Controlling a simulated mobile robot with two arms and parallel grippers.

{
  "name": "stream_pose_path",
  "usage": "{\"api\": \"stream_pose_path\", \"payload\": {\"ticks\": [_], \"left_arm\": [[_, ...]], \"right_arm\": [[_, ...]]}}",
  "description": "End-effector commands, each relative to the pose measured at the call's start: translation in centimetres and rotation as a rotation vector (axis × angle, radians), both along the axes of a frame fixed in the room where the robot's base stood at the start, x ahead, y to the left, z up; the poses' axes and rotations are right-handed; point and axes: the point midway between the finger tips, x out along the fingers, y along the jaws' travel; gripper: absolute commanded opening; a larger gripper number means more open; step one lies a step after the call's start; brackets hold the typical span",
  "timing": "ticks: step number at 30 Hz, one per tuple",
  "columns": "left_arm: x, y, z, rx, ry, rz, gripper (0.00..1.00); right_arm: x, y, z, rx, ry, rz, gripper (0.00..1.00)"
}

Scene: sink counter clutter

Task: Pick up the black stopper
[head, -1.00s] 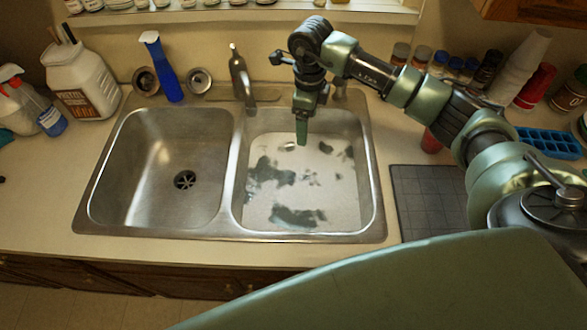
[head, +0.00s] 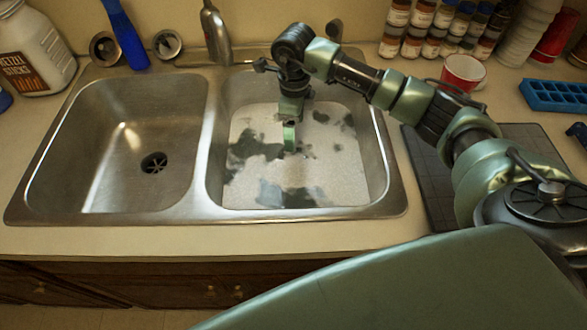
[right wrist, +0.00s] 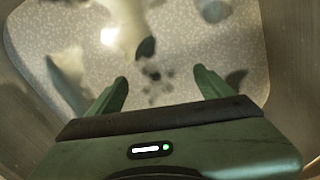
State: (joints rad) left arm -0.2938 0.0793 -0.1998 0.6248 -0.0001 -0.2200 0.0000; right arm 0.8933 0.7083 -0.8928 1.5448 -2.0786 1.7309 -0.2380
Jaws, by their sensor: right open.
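My right gripper (head: 289,140) points down inside the right sink basin (head: 382,170), low over its pale speckled floor. In the right wrist view the two green fingers (right wrist: 160,90) are spread apart with nothing held between them. A small dark spot (right wrist: 146,47) shows just beyond the fingers, and a cluster of dark dots lies between and past the tips. Dark blurred patches cover parts of the basin floor. I cannot tell which dark shape, if any, is the black stopper. My left gripper is not in view.
The left basin (head: 110,120) is empty, with a drain (head: 153,163) in its floor. The faucet (head: 216,35) stands behind the divider. A red cup (head: 462,72) and dark mat (head: 425,180) lie right.

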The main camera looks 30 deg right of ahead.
Motion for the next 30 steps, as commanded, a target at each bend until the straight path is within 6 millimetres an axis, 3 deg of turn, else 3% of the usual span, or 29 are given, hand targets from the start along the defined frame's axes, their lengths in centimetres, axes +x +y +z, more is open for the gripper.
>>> {"api": "stream_pose_path", "payload": {"ticks": [1,3,14,21,30], "left_arm": [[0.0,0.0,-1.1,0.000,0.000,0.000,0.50],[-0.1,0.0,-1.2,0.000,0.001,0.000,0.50],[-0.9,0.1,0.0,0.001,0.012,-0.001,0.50],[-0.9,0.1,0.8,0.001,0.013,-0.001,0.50],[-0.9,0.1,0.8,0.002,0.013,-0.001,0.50]], "right_arm": [[0.1,0.0,-1.1,0.000,-0.001,0.000,0.81],[0.0,0.0,-1.3,0.001,-0.001,0.000,0.81],[-0.1,0.2,-4.8,0.001,0.003,-0.001,0.81],[0.0,0.3,-8.2,0.001,0.000,-0.002,0.81],[0.0,0.2,-8.8,0.001,-0.002,0.000,0.81]]}}
